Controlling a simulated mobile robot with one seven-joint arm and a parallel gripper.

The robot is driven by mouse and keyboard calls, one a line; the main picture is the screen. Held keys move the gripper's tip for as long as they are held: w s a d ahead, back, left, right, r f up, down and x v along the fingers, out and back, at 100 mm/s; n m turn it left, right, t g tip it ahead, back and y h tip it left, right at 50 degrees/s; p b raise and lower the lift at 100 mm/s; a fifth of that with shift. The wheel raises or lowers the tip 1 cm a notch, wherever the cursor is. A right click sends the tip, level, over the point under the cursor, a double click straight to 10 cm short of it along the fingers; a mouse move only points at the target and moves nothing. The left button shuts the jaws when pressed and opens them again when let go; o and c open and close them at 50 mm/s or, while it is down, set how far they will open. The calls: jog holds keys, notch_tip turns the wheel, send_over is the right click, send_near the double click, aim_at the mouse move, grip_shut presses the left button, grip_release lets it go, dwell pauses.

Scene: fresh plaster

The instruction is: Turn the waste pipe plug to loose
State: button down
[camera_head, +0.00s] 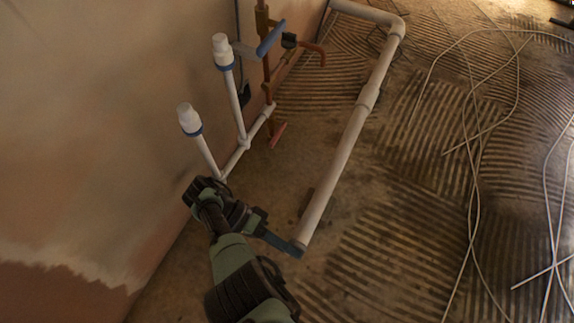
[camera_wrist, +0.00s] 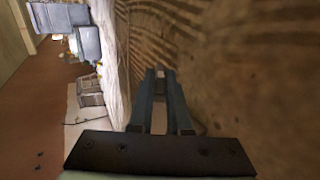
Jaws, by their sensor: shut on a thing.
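The white waste pipe (camera_head: 340,165) runs along the floor from the back wall to its near end in the middle of the head view. My gripper (camera_head: 295,249) reaches that near end from the lower left. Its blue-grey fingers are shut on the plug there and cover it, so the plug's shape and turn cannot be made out. In the wrist view my gripper (camera_wrist: 160,73) shows two nearly parallel fingers with a small dark shape between their tips. I cannot tell how loose or tight the plug is.
Two white upright pipes with blue collars (camera_head: 225,67) stand near the wall, left of the waste pipe. A copper pipe with a blue lever (camera_head: 271,38) rises behind. Loose cables (camera_head: 475,150) lie on the ridged floor at right. The wall (camera_head: 90,130) is close on the left.

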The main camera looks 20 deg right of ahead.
jog(key=shift+s, duration=0.15)
jog(key=c, duration=0.9)
grip_release()
jog(key=shift+o, duration=0.2)
jog(key=shift+r, duration=0.1)
notch_tip(320, 180, up, 10)
jog(key=p, duration=1)
